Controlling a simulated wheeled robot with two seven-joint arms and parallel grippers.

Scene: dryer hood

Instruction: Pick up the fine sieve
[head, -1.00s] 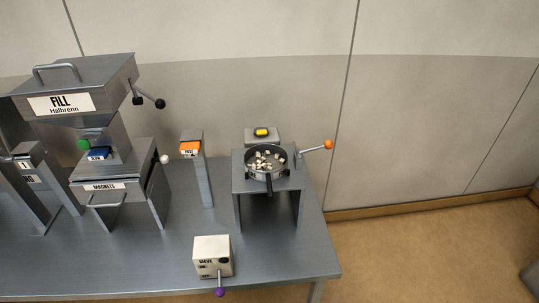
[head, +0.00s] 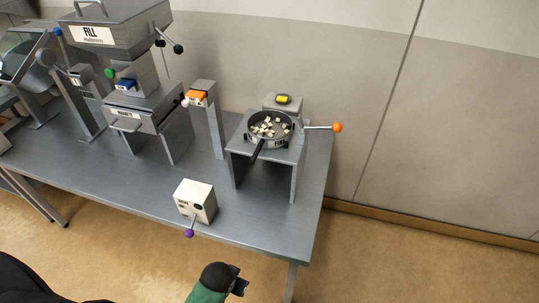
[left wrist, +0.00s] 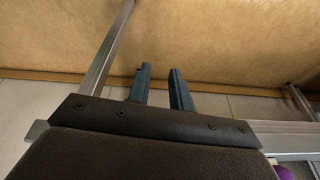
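The task's fine sieve appears to be the round dark pan (head: 257,143) on the small grey stand at the table's right end. It holds several pale chunks, and its dark handle points toward the front. In the head view, a green and black arm part of mine shows at the bottom edge, in front of the table and well apart from the pan. My left gripper (left wrist: 160,70) shows in the left wrist view with its two fingers apart and nothing between them. The pan is not in that view. My right gripper is in neither view.
A white box (head: 195,201) with a purple-knobbed lever sits at the table's front edge. An orange-knobbed lever (head: 322,127) sticks out right of the stand (head: 237,168). A post with an orange top (head: 199,97) stands left of it. The FILL machine (head: 118,38) is further left.

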